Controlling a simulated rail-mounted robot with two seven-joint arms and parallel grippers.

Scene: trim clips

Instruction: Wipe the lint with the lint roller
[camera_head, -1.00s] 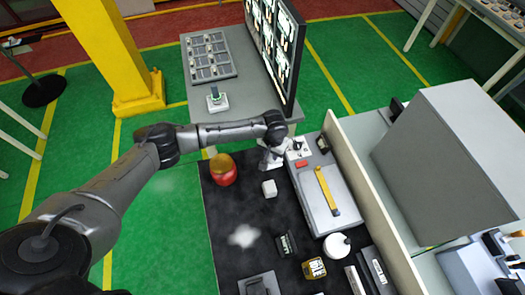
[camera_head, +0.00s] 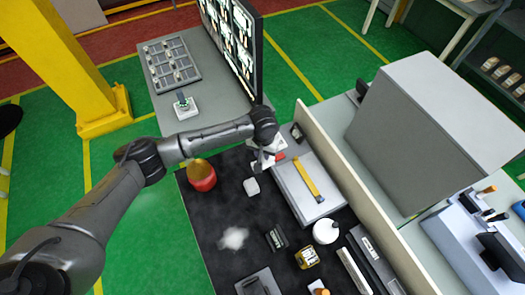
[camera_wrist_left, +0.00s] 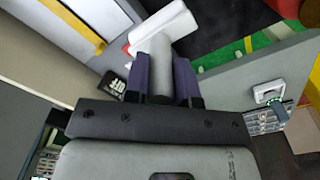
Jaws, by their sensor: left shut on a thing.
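The lint (camera_head: 234,237) is a pale fuzzy patch on the black mat (camera_head: 207,225) in the head view. My left gripper (camera_head: 264,160) is up at the far end of the mat, beside the grey tray and well away from the lint. In the left wrist view its purple fingers (camera_wrist_left: 160,85) are shut on the grey handle of the lint roller. The lint roller's white head (camera_wrist_left: 162,24) points away from the fingers. In the head view the roller is small and hard to make out. My right gripper is in neither view.
A red and gold pot (camera_head: 202,178) and a white block (camera_head: 251,187) stand near the gripper. A grey tray (camera_head: 290,190) holds a yellow strip (camera_head: 308,178). A white round container (camera_head: 326,231) and a yellow box (camera_head: 307,258) are nearer. A cream panel (camera_head: 340,165) borders the right side.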

